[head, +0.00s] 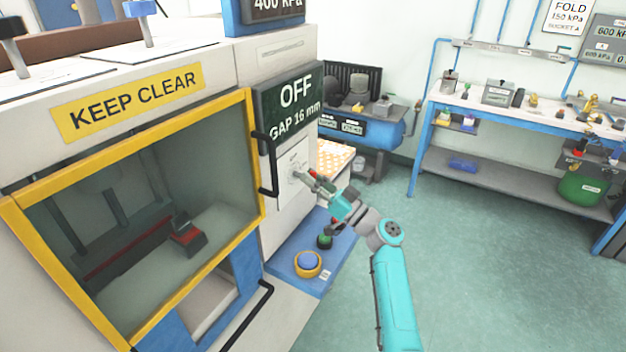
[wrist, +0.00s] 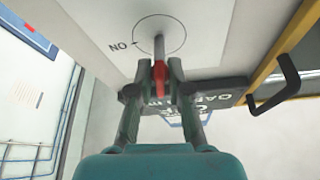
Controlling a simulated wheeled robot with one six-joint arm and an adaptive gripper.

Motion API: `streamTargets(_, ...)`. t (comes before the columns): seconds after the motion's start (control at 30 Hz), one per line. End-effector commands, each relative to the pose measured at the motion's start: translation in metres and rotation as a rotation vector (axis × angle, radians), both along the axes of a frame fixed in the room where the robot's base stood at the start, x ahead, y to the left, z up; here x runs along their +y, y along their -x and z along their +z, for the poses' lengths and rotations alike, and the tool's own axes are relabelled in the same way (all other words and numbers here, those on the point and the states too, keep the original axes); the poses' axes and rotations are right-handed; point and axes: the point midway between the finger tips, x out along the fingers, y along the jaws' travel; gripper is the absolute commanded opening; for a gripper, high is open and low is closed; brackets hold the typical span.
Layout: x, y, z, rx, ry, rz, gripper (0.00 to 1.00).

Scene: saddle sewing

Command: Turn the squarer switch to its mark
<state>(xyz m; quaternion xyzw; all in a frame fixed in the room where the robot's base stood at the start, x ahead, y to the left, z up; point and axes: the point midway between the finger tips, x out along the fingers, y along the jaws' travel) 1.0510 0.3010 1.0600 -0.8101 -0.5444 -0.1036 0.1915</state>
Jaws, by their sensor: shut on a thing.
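The squarer switch (wrist: 160,46) is on a pale panel, with a thin dial circle around its grey stem. Its red part is between the two fingers of my gripper (wrist: 160,74), which is shut on it. An ON mark (wrist: 119,46) with a short tick is at the left of the circle in the wrist view, where its letters appear upside down. The stem points down in that view, away from the mark. In the head view my gripper (head: 310,179) is at the panel (head: 292,160), hiding most of the switch. The display (head: 290,105) above reads OFF and GAP 16 mm.
A black door handle (head: 268,165) stands out just left of the switch, and it also shows at right in the wrist view (wrist: 283,88). The floor (head: 480,270) at right is clear.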

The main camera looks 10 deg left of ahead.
Motion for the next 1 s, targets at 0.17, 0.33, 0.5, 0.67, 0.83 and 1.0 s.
streamTargets(0.17, -0.0005, -0.0006, -0.0015, -0.096, 0.037, -0.001, 0.0)
streamTargets(0.33, -0.0005, -0.0004, -0.0011, -0.159, 0.06, -0.001, 0.0)
streamTargets(0.5, -0.0006, -0.0004, -0.0016, -0.19, 0.071, -0.002, 0.0)
streamTargets(0.67, -0.0004, -0.0004, -0.0019, -0.2, 0.076, -0.002, 0.0)
streamTargets(0.83, -0.0003, -0.0003, -0.0019, -0.2, 0.076, -0.002, 0.0)
streamTargets(1.0, -0.0003, -0.0003, -0.0019, -0.2, 0.076, -0.002, 0.28)
